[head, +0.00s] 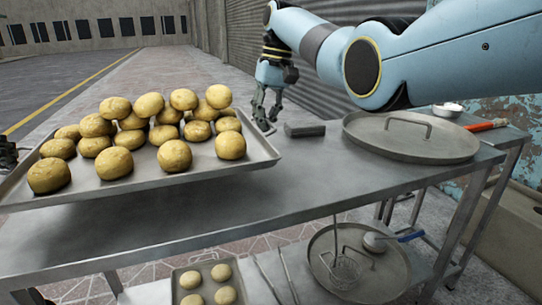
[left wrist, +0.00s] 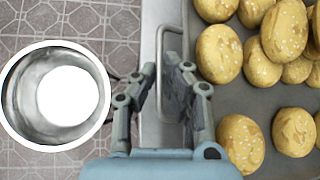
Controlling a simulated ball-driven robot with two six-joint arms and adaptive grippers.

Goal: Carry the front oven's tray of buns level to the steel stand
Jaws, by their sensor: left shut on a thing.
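The metal tray (head: 150,182), heaped with several golden buns (head: 173,155), is over the left part of the steel stand's top (head: 300,190). It looks near level; I cannot tell whether its underside touches the top. My left gripper (head: 8,155) is partly cut off at the left edge of the head view. In the left wrist view, my left gripper (left wrist: 162,88) is shut on the tray's wire handle (left wrist: 158,50), with buns (left wrist: 218,52) to the right. My right gripper (head: 266,112) looks open and empty just beyond the tray's right end, its fingers low near the stand's top.
A round lid (head: 410,135) and a small dark block (head: 305,129) lie on the stand's right part. The lower shelf holds another lid (head: 385,275), a ladle and a small bun tray (head: 208,285). A round metal pot (left wrist: 55,95) stands left in the wrist view.

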